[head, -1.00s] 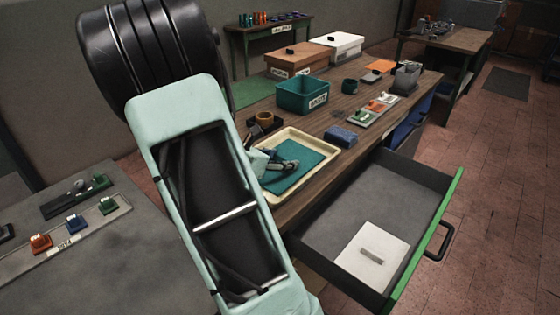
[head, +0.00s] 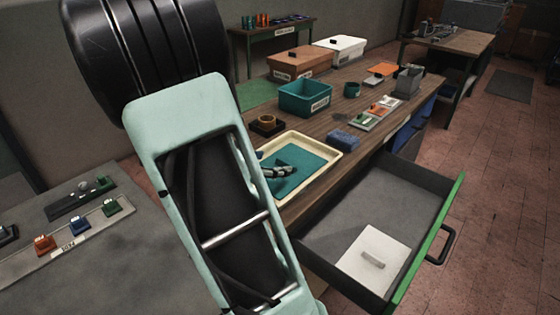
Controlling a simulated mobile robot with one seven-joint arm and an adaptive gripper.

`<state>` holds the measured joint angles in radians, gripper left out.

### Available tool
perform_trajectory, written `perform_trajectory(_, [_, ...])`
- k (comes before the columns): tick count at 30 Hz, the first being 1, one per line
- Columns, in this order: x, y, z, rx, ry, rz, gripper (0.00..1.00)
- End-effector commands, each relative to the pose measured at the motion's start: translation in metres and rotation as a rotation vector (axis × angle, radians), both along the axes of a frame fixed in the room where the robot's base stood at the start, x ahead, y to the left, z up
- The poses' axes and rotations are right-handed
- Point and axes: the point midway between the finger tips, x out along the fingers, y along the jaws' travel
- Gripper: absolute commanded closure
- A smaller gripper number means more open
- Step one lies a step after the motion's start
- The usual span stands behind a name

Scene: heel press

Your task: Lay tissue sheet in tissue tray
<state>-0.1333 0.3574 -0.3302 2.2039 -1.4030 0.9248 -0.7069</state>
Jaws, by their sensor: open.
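A cream tray (head: 328,152) with a raised rim sits on the wooden bench, with a flat teal sheet or lining (head: 312,162) inside it. A flat white square piece (head: 362,246) with a small grey raised tab lies in the open drawer; it looks most like the tissue sheet, but I cannot be sure. My gripper (head: 286,171) is over the tray, its dark fingers open with nothing seen between them. My arm hides the tray's left part, and I cannot tell whether the fingers touch the teal surface.
The open drawer (head: 345,200) with a green front (head: 430,240) juts out from the bench. A blue block (head: 343,140), a brown ring-shaped holder (head: 267,124) and a teal bin (head: 305,98) stand near the tray. A grey table (head: 110,260) with coloured blocks is at left.

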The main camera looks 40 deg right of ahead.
Motion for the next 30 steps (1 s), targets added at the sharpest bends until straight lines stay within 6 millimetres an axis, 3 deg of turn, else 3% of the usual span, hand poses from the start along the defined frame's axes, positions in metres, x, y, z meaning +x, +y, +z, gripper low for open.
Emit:
perform_trajectory(3, [-0.001,0.024,0.014,0.001,-0.003,0.003,0.33])
perform_trajectory(10, [-0.004,0.051,0.028,0.000,0.000,0.000,0.33])
perform_trajectory(30, [-0.005,0.056,0.031,0.000,-0.001,-0.002,0.33])
